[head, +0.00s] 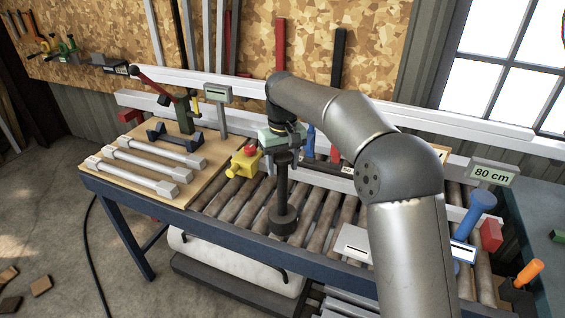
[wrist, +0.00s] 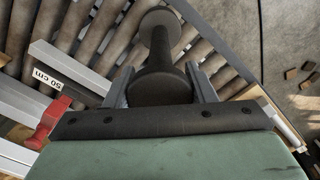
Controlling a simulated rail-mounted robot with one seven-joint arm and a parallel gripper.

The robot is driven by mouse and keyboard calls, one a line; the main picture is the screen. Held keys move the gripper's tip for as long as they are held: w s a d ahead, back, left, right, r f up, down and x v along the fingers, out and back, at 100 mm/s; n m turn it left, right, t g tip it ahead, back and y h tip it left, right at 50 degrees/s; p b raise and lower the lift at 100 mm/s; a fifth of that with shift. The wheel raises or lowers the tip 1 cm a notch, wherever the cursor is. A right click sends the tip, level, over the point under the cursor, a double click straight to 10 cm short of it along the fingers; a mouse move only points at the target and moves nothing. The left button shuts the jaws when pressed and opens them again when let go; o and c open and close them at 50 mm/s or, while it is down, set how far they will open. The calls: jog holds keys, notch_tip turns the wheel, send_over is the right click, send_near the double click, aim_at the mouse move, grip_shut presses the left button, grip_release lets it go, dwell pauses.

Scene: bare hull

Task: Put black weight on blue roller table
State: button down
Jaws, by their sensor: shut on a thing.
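The black weight (head: 282,200) is dumbbell-shaped and hangs upright from my gripper (head: 281,158). It also shows in the wrist view (wrist: 157,55), between the two fingers of my gripper (wrist: 158,88), which is shut on it near its close end. The blue roller table (head: 230,229) has a blue frame and brown rollers, and its rollers also show in the wrist view (wrist: 97,45). The weight's lower end is over the rollers; I cannot tell whether it touches them. My arm hides part of the table's right half.
A yellow block with a red knob (head: 244,162) stands left of my gripper. A blue tool (head: 473,214) and a red block (head: 491,235) are at the right. Some rollers between are bare.

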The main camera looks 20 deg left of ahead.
jog(key=shift+r, duration=0.1)
jog(key=c, duration=0.6)
grip_release()
jog(key=shift+f, duration=0.2)
jog(key=shift+r, duration=0.1)
